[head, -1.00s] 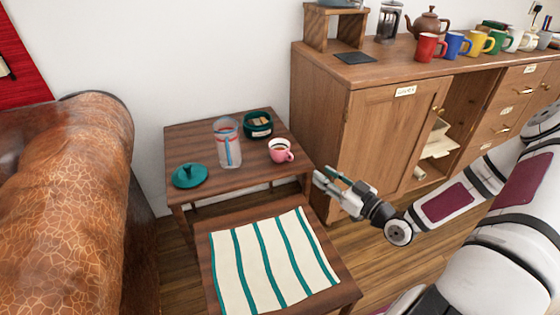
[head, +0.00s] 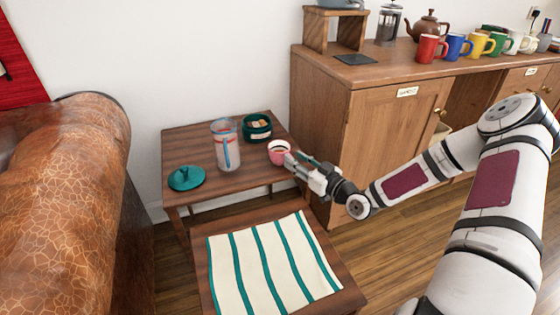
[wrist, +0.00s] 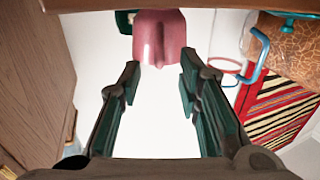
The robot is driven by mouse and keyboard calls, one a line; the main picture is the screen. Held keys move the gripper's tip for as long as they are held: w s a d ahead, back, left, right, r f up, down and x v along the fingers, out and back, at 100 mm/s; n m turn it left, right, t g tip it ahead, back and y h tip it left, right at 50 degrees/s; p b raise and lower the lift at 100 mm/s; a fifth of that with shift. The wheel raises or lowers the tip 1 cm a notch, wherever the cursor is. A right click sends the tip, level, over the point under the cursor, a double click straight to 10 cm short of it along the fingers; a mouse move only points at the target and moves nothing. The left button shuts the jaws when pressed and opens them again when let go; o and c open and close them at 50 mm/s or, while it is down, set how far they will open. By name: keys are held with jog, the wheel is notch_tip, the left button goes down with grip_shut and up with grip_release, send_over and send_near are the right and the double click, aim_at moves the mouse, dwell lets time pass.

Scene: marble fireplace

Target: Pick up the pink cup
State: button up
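The pink cup (head: 277,155) stands upright with dark contents near the right edge of the small wooden table (head: 205,142). My gripper (head: 296,159) is at its right side, very close to it. In the wrist view the pink cup (wrist: 158,35) is at the top centre, just beyond the fingertips. My gripper (wrist: 160,75) is open there, with the cup's handle side facing the gap and nothing between the fingers. I cannot tell whether a finger touches the cup.
A lower table with a striped cloth (head: 272,262) stands in front. A wooden cabinet (head: 350,125) stands close to the right.

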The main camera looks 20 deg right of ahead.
jog(key=shift+x, duration=0.95)
grip_shut()
jog(key=shift+r, duration=0.1)
